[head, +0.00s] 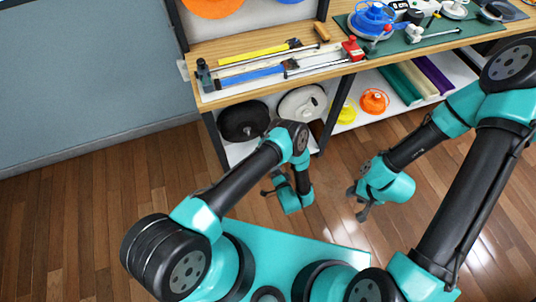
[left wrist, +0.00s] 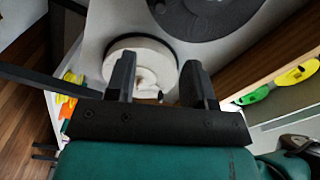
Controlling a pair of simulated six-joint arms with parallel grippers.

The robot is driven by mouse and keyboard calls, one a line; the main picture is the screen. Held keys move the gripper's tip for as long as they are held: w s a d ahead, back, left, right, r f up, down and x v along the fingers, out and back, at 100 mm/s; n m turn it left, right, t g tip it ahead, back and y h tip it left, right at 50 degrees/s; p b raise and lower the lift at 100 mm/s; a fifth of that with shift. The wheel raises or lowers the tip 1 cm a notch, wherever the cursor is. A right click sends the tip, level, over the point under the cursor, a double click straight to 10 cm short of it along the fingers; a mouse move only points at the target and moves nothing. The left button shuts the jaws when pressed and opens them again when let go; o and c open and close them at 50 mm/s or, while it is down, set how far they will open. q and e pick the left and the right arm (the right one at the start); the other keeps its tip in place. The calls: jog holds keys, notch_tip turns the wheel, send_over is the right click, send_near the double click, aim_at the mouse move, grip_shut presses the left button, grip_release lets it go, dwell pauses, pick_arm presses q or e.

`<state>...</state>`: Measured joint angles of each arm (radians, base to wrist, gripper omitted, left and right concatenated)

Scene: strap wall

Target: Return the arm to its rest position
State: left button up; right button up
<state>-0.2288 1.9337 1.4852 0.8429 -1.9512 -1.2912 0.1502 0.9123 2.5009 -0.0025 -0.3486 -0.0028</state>
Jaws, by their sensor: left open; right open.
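My left arm comes in from the left in the head view. Its gripper (head: 270,190) hangs over the floor in front of the bench and is small and partly hidden by its wrist there. In the left wrist view its two dark fingers (left wrist: 160,80) stand apart with nothing gripped between them. A white round spool (left wrist: 145,62) shows behind the fingers. My right gripper (head: 358,203) hangs over the wooden floor right of the left one, with its fingers apart and empty.
A wooden bench (head: 230,50) stands ahead, holding yellow and blue straps (head: 252,77) and a green mat (head: 440,40). Its lower shelf holds a black spool (head: 243,121), a white spool (head: 303,101) and an orange spool (head: 375,100). Open floor (head: 70,220) lies at the left.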

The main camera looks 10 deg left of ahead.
pick_arm(q)
jog(key=w+a+r+n+g+h, duration=0.5)
jog(key=a+r+g+h, duration=0.1)
jog(key=a+h, duration=0.15)
jog(key=s+a+r+n+g+h, duration=0.2)
jog(key=s+r+g+h, duration=0.1)
jog(key=s+r, duration=0.4)
jog(key=s+a+r+n+g+h, duration=0.2)
jog(key=s+r+g, duration=0.3)
jog(key=s, duration=0.5)
notch_tip(320, 180, up, 2)
jog(key=shift+s+a+r+h, duration=0.1)
jog(key=shift+s+a+h, duration=0.2)
jog(key=shift+a+h, duration=0.4)
jog(key=shift+a, duration=0.1)
dwell(1.1)
